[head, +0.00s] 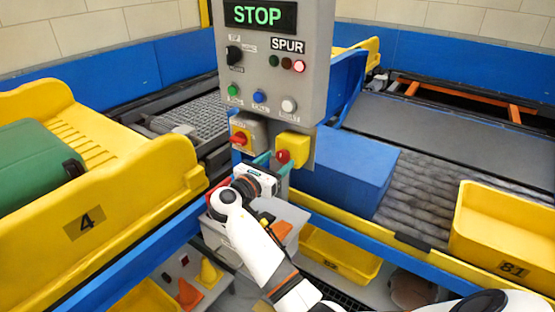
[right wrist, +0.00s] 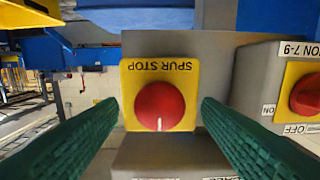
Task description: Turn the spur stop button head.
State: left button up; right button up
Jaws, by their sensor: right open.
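The spur stop button is a round red head (right wrist: 160,105) on a yellow plate (right wrist: 128,85) whose "SPUR STOP" lettering appears upside down in the right wrist view. A white mark on the head points down there. In the head view its yellow box (head: 295,146) hangs below the grey control panel, with the red head (head: 283,156) facing my right gripper (head: 272,162). My right gripper is open, its two green fingers (right wrist: 160,112) on either side of the head, with visible gaps and no clear contact. My left gripper is not in view.
A red rotary switch (right wrist: 306,95) on a grey box sits close beside the button. The control panel (head: 310,75) above shows "STOP" and a lit red lamp. A blue box (head: 350,175) stands right. A yellow tray carrier (head: 135,190) stands left; yellow bin B1 (head: 500,235) stands far right.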

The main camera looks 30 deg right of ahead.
jog(key=shift+w+d, duration=0.2)
jog(key=shift+d, duration=0.25)
jog(key=shift+c, duration=0.2)
jog(key=c, duration=1)
jog(key=shift+o, duration=0.2)
